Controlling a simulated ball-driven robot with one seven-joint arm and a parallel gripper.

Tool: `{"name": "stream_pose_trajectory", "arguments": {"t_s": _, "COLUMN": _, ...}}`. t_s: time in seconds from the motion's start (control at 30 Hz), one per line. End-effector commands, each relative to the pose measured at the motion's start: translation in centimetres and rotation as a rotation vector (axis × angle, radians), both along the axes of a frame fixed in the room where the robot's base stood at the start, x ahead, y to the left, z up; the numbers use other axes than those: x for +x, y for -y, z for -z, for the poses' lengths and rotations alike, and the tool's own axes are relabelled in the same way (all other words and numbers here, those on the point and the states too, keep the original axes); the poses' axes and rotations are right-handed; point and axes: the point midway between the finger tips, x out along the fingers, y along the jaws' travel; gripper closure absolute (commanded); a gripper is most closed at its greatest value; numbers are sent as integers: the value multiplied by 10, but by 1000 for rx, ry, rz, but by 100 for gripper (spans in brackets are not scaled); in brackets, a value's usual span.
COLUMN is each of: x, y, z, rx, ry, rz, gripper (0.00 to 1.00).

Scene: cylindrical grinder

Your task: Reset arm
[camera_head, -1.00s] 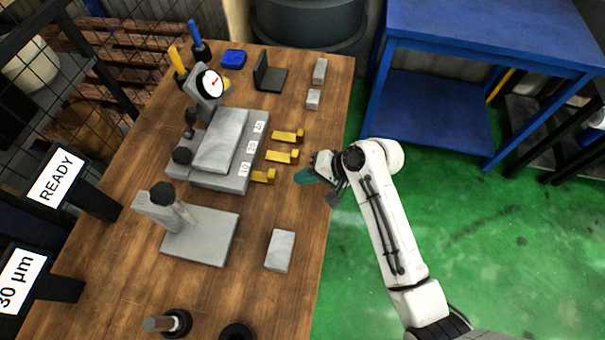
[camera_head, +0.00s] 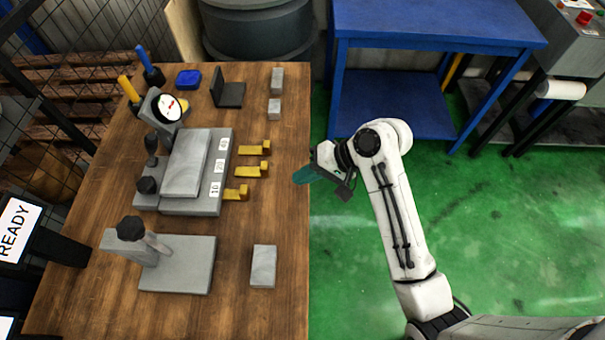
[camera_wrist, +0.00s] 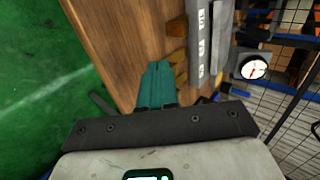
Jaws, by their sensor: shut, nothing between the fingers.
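My gripper (camera_head: 304,175) is at the right edge of the wooden table (camera_head: 285,215) in the head view, with its teal fingers pointing left. In the wrist view the teal fingers (camera_wrist: 157,84) are together with nothing between them. They are to the right of several yellow pieces (camera_head: 251,169), which stand beside a grey block marked 10, 20 and 40 (camera_head: 207,204). The gripper is apart from these pieces. My white arm bends at the elbow over the green floor.
A dial gauge (camera_head: 167,108) stands behind the grey block. A grey stand (camera_head: 178,268) and a loose grey block (camera_head: 263,267) are in front. A blue table (camera_head: 430,25) is at the back right. The green floor (camera_head: 490,220) on the right is clear.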

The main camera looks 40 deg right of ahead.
Motion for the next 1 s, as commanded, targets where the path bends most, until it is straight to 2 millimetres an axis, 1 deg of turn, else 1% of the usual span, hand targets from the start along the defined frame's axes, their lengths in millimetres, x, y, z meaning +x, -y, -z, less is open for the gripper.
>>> {"name": "stream_pose_trajectory", "arguments": {"t_s": 0.27, "x": 0, "y": 0, "z": 0, "rx": 0, "ry": 0, "rz": 0, "gripper": 100}}
{"name": "stream_pose_trajectory", "arguments": {"t_s": 0.37, "x": -7, "y": 0, "z": 6, "rx": -26, "ry": -6, "rz": -10, "gripper": 100}}
{"name": "stream_pose_trajectory", "arguments": {"t_s": 0.47, "x": -34, "y": 2, "z": 23, "rx": -128, "ry": -27, "rz": -55, "gripper": 100}}
{"name": "stream_pose_trajectory", "arguments": {"t_s": 0.57, "x": -79, "y": 10, "z": 45, "rx": -303, "ry": -62, "rz": -142, "gripper": 100}}
{"name": "stream_pose_trajectory", "arguments": {"t_s": 0.6, "x": -98, "y": 15, "z": 52, "rx": -378, "ry": -77, "rz": -186, "gripper": 100}}
{"name": "stream_pose_trajectory", "arguments": {"t_s": 0.67, "x": -127, "y": 23, "z": 58, "rx": -487, "ry": -103, "rz": -252, "gripper": 100}}
{"name": "stream_pose_trajectory", "arguments": {"t_s": 0.7, "x": -145, "y": 28, "z": 61, "rx": -553, "ry": -119, "rz": -297, "gripper": 100}}
{"name": "stream_pose_trajectory", "arguments": {"t_s": 0.8, "x": -182, "y": 42, "z": 61, "rx": -690, "ry": -159, "rz": -394, "gripper": 100}}
{"name": "stream_pose_trajectory", "arguments": {"t_s": 0.9, "x": -206, "y": 52, "z": 58, "rx": -777, "ry": -187, "rz": -462, "gripper": 100}}
{"name": "stream_pose_trajectory", "arguments": {"t_s": 1.0, "x": -216, "y": 57, "z": 55, "rx": -819, "ry": -200, "rz": -495, "gripper": 100}}
